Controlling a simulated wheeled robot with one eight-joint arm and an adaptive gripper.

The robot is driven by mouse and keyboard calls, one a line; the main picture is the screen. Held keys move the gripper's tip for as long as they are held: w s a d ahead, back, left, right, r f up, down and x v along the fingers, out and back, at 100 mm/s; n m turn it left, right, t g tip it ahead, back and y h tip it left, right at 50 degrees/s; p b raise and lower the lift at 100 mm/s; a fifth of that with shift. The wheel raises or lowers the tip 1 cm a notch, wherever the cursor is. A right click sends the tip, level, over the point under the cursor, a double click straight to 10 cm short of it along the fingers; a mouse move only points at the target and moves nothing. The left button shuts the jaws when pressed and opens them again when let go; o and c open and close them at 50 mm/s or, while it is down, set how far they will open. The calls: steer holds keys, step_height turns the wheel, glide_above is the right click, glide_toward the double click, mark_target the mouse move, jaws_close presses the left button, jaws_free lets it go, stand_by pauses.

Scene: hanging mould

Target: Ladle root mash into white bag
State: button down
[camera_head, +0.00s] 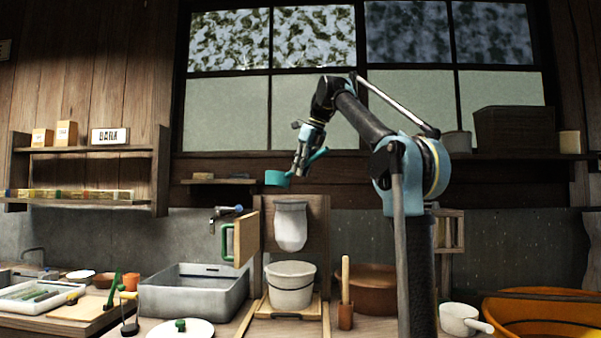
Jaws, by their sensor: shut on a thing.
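My gripper (303,160) is shut on a teal ladle (277,178) and holds it high in front of the window ledge. The ladle's cup points left, and its handle slants up to the right past the fingers. The cup looks upright, but I cannot see what is inside it. The white bag (291,228) hangs in a wooden frame, below and slightly right of the cup in the picture. The bag's mouth is seen from the side, so its contents are hidden. I cannot make out any root mash.
A white bucket (291,287) stands under the bag. A small wooden door (247,238) with a green handle stands open left of the bag. A grey sink (194,293) is at left, a brown tub (373,290) at right, and an orange tub (545,318) at far right.

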steer(key=shift+w+d+r+g+y, duration=0.2)
steer(key=shift+w+r+g+y, duration=0.1)
steer(key=shift+g+y, duration=0.3)
steer(key=w+d+f+m+g+y, duration=0.4)
steer(key=g+y, duration=0.3)
steer(key=y, duration=0.3)
steer(key=shift+g+y, duration=0.3)
steer(key=shift+w, duration=0.1)
stand_by(0.9)
